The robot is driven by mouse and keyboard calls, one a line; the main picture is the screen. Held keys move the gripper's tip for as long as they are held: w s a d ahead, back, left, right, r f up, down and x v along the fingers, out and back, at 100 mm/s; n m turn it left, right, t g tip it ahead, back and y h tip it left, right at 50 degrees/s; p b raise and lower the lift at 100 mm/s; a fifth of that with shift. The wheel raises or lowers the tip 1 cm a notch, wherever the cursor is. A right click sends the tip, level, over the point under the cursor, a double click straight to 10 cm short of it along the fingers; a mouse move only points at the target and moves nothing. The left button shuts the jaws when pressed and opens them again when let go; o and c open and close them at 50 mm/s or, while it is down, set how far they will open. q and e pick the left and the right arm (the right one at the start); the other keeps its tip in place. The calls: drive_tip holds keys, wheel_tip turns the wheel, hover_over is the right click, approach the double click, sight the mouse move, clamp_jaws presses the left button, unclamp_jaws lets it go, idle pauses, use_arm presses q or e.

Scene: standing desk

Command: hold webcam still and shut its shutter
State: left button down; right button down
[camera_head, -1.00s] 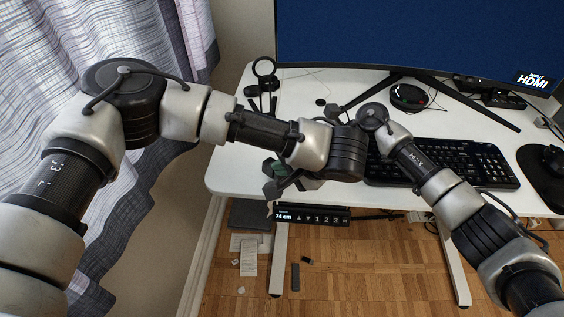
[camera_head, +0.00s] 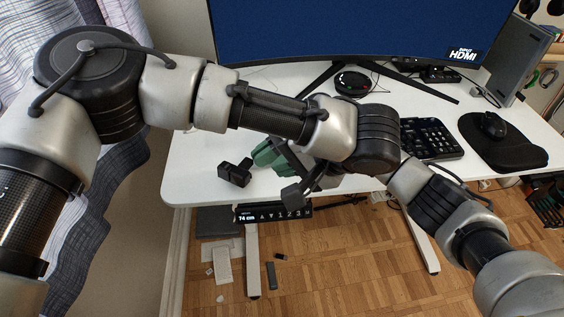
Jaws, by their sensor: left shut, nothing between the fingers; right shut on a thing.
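My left arm crosses the picture, and its wrist bends down over the desk's front edge. My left gripper (camera_head: 292,195) is shut and empty, its dark fingertips pointing down and left. My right arm comes in from the lower right and passes behind the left wrist. Left of that wrist a green part (camera_head: 268,153) shows, and beside it dark blocky pieces at my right gripper (camera_head: 236,173). The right gripper is shut on the webcam, which I cannot tell apart from the dark fingers. The shutter is too small to make out.
The white desk (camera_head: 195,165) carries a monitor (camera_head: 350,30), a keyboard (camera_head: 430,140), a mouse (camera_head: 493,125) on a black pad (camera_head: 520,155) and a round black device (camera_head: 352,82). A height display (camera_head: 275,212) hangs under the front edge. The desk's left front is clear.

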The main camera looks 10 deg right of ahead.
drive_tip(key=shift+f, duration=0.1)
drive_tip(key=c, duration=1.2)
unclamp_jaws()
